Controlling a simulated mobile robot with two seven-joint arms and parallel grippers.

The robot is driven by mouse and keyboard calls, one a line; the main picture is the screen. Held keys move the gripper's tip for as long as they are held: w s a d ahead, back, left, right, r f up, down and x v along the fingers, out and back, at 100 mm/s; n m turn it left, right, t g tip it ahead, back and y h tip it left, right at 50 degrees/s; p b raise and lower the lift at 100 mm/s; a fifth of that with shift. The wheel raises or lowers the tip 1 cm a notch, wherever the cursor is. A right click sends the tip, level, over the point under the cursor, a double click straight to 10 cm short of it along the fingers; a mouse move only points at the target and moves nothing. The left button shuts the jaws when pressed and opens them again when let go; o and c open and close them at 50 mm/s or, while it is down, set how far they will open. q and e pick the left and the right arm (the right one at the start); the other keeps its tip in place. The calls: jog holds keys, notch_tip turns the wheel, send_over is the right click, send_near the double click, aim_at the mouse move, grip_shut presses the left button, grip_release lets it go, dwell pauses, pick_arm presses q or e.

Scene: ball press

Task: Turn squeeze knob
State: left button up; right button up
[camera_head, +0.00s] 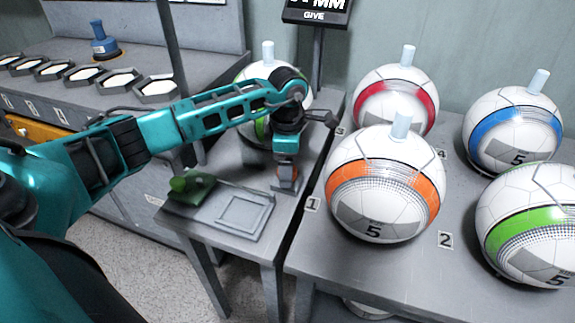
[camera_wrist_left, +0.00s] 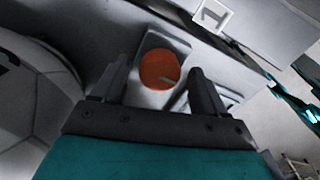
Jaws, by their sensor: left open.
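My left gripper (camera_wrist_left: 158,78) is open, with one finger on each side of the knob. Whether either finger touches it I cannot tell. A white ball with a green band (camera_head: 249,84) sits behind my left arm, partly hidden. My right gripper is not in view.
A green lever-like part (camera_head: 191,184) and a square recessed plate (camera_head: 243,211) lie left of my gripper. A table (camera_head: 345,268) on the right holds several banded balls, the orange-banded ball (camera_head: 383,190) closest. A dark display (camera_head: 316,11) stands at the back.

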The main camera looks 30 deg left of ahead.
pick_arm(q)
jog(key=c, duration=1.1)
jog(key=shift+o, duration=0.2)
jog(key=shift+m+b, duration=0.4)
jog(key=shift+m, duration=0.7)
jog(key=m+b, duration=0.1)
jog(key=m, duration=0.3)
jog(key=shift+m, duration=0.3)
jog(key=m+b, duration=0.1)
jog(key=m, duration=0.2)
jog(key=shift+m+b, duration=0.4)
jog(key=shift+m, duration=1.7)
